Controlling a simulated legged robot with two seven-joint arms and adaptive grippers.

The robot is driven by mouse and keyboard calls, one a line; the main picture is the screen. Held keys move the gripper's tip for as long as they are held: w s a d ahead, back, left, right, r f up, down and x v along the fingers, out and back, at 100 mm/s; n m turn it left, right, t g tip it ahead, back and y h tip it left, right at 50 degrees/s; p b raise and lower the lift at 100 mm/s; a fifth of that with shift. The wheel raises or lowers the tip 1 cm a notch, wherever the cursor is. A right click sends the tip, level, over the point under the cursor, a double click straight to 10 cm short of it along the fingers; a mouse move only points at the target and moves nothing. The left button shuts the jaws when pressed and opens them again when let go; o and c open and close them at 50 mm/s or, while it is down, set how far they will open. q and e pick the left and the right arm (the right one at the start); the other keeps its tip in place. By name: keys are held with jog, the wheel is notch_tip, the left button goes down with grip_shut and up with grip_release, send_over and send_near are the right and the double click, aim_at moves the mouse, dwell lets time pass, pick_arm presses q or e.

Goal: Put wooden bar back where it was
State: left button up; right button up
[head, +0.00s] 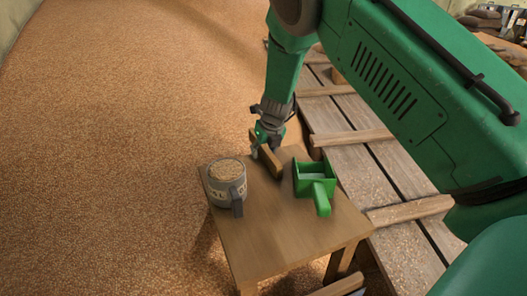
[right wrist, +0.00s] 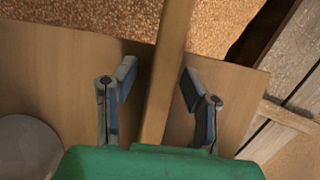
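The wooden bar (head: 268,163) is at the far edge of a small wooden table (head: 262,238), beside the green scoop. In the right wrist view the bar (right wrist: 168,70) runs between the two fingers and reaches past the table edge. My right gripper (head: 263,146) is over the bar. Its fingers (right wrist: 158,90) are apart, one on each side of the bar, with a gap showing on both sides. Whether the bar rests flat on the table is hard to tell. My left gripper is not in view.
A grey mug (head: 226,178) full of grain stands at the table's left. A green scoop (head: 315,184) stands at its right. Wooden planks with crosswise slats (head: 352,137) lie right of the table. Grain (head: 110,150) covers the floor at left. The table's front is clear.

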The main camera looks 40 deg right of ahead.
jog(key=p+v, duration=0.3)
jog(key=v, duration=0.9)
jog(key=shift+r, duration=0.15)
